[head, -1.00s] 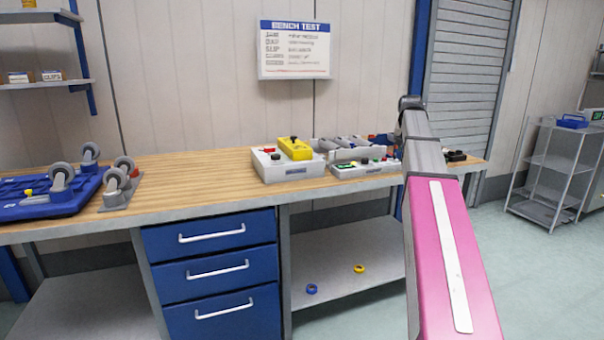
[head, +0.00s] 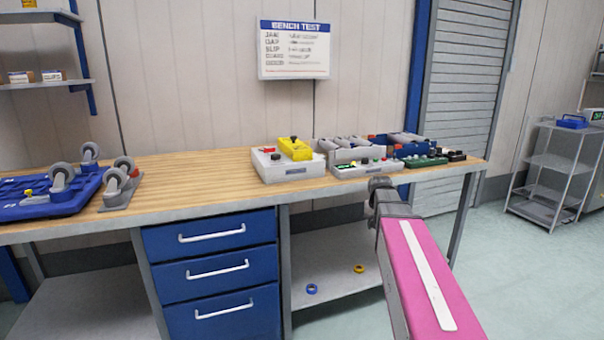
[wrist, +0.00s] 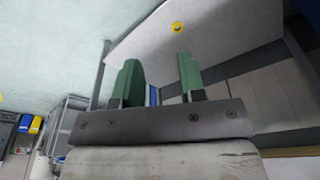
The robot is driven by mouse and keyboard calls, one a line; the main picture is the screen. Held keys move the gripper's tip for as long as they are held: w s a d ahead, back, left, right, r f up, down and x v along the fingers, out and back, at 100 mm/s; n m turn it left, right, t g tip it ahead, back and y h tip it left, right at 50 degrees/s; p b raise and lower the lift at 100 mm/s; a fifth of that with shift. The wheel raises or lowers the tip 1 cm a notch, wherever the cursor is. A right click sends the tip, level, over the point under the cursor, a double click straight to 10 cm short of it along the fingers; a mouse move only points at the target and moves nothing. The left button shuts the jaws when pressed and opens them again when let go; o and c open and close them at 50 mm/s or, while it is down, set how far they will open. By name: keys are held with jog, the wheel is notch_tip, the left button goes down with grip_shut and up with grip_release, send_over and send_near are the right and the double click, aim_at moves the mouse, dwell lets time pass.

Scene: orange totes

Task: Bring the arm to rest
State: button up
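My arm (head: 425,275) shows in the head view with its pink link, reaching up from the lower right and ending in a grey joint in front of the bench's right part. My gripper (wrist: 157,58) shows in the wrist view. Its two green fingers stand apart with nothing held between them. In the head view the fingers are hidden behind the arm. In the wrist view the gripper is turned toward the bench's lower shelf (wrist: 215,32), on which a yellow ring (wrist: 177,27) lies beyond the fingertips.
The wooden bench (head: 200,170) carries a grey box with a yellow unit (head: 295,149), several small devices at the right and a blue caster tray (head: 45,205) at the left. Blue drawers (head: 210,270) are below. A wire rack (head: 550,165) stands right; floor between is clear.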

jog(key=s+a+f+n+g, duration=0.1)
jog(key=s+a+f, duration=0.3)
jog(key=s+f, duration=0.4)
jog(key=s+a+f+n+g, duration=0.1)
jog(key=s+a+f, duration=0.4)
jog(key=s+f, duration=0.4)
jog(key=shift+s+f+y, duration=0.2)
jog(key=shift+s+y, duration=0.1)
jog(key=shift+s, duration=0.6)
